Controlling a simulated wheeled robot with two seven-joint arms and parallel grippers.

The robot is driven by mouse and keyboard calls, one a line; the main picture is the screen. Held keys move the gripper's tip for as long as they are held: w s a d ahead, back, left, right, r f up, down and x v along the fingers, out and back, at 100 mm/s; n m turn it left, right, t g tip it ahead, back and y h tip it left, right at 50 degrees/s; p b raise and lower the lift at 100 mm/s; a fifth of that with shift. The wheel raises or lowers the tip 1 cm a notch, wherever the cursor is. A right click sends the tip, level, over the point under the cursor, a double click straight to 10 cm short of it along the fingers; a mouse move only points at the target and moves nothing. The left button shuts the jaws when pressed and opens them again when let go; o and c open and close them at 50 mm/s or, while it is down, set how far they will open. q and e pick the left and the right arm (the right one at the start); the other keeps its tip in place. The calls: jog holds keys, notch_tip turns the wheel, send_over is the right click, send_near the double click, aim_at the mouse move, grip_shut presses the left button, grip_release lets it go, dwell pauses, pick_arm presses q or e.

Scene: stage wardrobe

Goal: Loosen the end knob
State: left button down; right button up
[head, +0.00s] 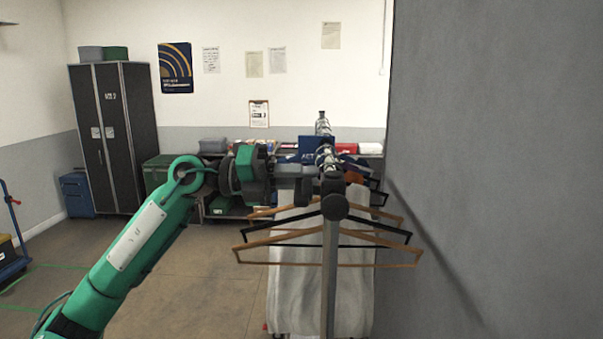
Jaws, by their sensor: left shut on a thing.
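A clothes rail (325,155) runs away from me, with a grey upright post (330,270) at its near end. The dark round end knob (334,207) sits at the top of this post. My left gripper (329,184) reaches in from the left at the near end of the rail and is shut on the end knob. Its fingers are small and dark here, so their exact contact with the knob is hard to see. My right gripper is not in view.
Several orange and black hangers (390,252) and a pale garment (290,295) hang below the rail. A blue tag (316,148) sits on it. A grey wall (500,170) stands close on the right. Dark lockers (112,135) stand back left; floor is clear between.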

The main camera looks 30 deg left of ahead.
pick_arm(q)
notch_tip(320, 180, down, 2)
jog(key=n+p, duration=0.1)
jog(key=n, duration=0.4)
jog(key=shift+d+n, duration=0.1)
jog(key=shift+n, duration=0.2)
jog(key=shift+f, duration=0.1)
dwell(0.3)
jog(key=c, duration=1.3)
grip_release()
jog(key=shift+c, duration=0.2)
jog(key=shift+s+r, duration=0.1)
jog(key=shift+r, duration=0.25)
jog(key=shift+a+f, duration=0.1)
jog(key=shift+a, duration=0.1)
